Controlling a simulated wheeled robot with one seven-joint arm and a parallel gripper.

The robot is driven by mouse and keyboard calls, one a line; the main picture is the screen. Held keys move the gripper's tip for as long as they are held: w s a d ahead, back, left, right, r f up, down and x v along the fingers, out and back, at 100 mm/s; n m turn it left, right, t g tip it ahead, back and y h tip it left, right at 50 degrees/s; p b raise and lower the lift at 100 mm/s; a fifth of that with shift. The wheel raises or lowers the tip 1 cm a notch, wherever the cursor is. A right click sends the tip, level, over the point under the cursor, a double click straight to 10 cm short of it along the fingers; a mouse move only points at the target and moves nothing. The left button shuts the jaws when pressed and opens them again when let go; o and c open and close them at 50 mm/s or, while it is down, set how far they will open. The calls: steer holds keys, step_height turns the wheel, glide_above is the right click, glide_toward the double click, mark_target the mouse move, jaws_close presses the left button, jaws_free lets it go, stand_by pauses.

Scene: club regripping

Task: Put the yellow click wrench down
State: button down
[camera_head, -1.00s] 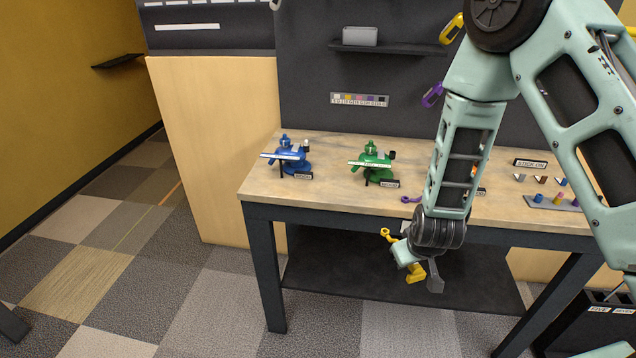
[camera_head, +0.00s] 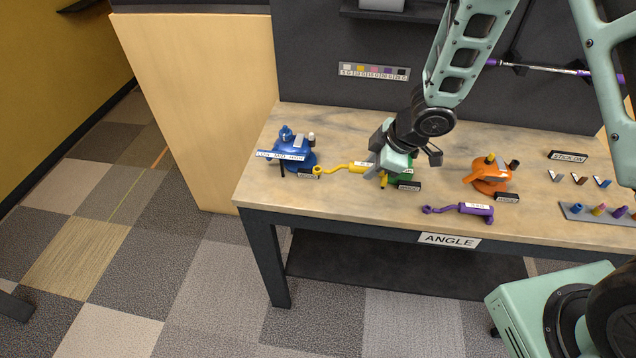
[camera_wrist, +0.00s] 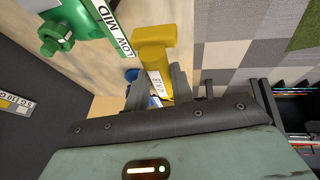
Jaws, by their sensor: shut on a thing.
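The yellow click wrench (camera_head: 345,169) is in my gripper (camera_head: 384,172), over the bench between the blue and green fixtures. Its ring end points left in the head view, and a white label is on its shaft. In the wrist view the yellow handle (camera_wrist: 155,45) stands out between the fingers of my gripper (camera_wrist: 157,88). My gripper is shut on the wrench. I cannot tell whether the wrench touches the bench top (camera_head: 345,200).
The blue fixture (camera_head: 292,152) is left of the wrench. The green fixture (camera_head: 405,176) is partly hidden behind my gripper; it shows in the wrist view (camera_wrist: 75,20). The orange fixture (camera_head: 487,176) and a purple wrench (camera_head: 462,210) are to the right. Bare bench lies along the front left.

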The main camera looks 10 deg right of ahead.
step_height(320, 180, down, 5)
steer(key=shift+f, duration=0.1)
steer(key=shift+f+p, duration=0.65)
steer(key=shift+f, duration=1.5)
steer(key=c, duration=1.2)
jaws_free()
